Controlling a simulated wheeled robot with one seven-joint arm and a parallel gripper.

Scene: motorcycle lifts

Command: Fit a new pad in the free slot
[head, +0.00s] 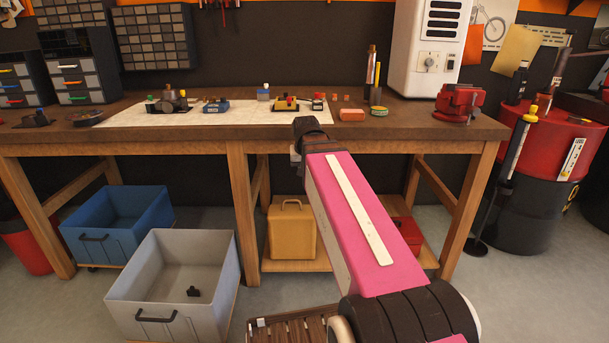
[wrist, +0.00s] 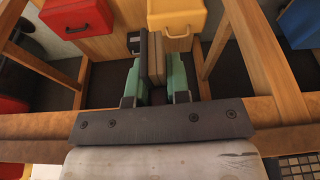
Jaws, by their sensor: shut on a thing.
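My gripper (wrist: 154,75) has green fingers. In the wrist view it is shut on a slab-like piece (wrist: 154,55) with tan and dark layers, which looks like a pad. In the head view the gripper is hidden behind my pink arm, whose far end is at the bench's front edge. On the pale mat (head: 130,115) stand a dark grey device (head: 172,101), a small blue block (head: 216,106) and a yellow fixture (head: 287,104) with red and dark parts. I cannot make out the free slot in either view.
The wooden bench (head: 215,133) spans the view. A red vise (head: 459,104) and an orange block (head: 351,114) stand to the right. A grey bin (head: 125,287) holding a small dark piece and a blue bin (head: 110,215) are on the floor. A yellow case (head: 290,232) sits under the bench.

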